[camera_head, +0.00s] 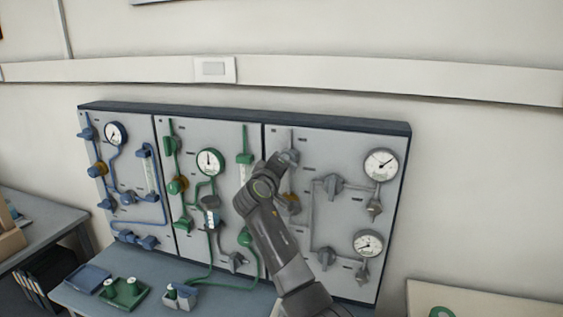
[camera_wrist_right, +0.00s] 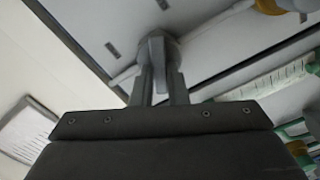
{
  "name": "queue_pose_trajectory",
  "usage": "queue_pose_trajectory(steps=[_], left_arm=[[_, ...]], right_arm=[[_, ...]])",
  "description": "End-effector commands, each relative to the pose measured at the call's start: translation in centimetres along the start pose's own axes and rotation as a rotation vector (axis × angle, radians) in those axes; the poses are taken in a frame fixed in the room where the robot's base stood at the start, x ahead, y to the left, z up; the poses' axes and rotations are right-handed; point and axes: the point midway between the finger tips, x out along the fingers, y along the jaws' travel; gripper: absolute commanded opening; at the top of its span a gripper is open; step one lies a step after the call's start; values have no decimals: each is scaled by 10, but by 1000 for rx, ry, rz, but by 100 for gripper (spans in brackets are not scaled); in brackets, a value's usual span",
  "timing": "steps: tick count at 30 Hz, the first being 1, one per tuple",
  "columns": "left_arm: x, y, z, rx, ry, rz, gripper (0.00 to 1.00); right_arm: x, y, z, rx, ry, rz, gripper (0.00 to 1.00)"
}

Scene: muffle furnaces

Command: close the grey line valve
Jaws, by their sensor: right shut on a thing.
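The grey valve (camera_head: 289,157) sits at the upper left of the grey-piped right panel. In the right wrist view its round hub and grey lever handle (camera_wrist_right: 157,52) show against the panel. My right gripper (camera_wrist_right: 157,88) is shut on the lever, with one finger on each side of it. In the head view my right arm reaches up from the lower right, and my right gripper (camera_head: 274,165) partly hides the valve. My left gripper is not in view.
Other grey valves (camera_head: 328,186) and two gauges (camera_head: 381,165) are on the same panel. The green-piped panel (camera_head: 224,135) and blue-piped panel adjoin on the left. A bench below holds a green tray (camera_head: 124,297) and a blue tray (camera_head: 88,279).

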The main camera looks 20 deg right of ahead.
Motion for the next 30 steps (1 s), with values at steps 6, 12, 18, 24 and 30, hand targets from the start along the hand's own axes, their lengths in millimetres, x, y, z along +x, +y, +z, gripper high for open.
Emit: queue_pose_trajectory(steps=[6, 12, 18, 24, 30], left_arm=[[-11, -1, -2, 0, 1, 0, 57], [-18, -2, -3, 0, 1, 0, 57], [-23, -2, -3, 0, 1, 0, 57], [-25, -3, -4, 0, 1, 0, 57], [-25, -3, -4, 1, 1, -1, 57]], right_arm=[[0, 1, -2, -193, 2, 1, 0], [0, 0, -1, -339, 2, 2, 0], [0, -1, -1, -438, 3, 1, 0], [0, -2, 0, -491, 3, 2, 0], [0, -2, 0, -506, 3, 2, 0]])
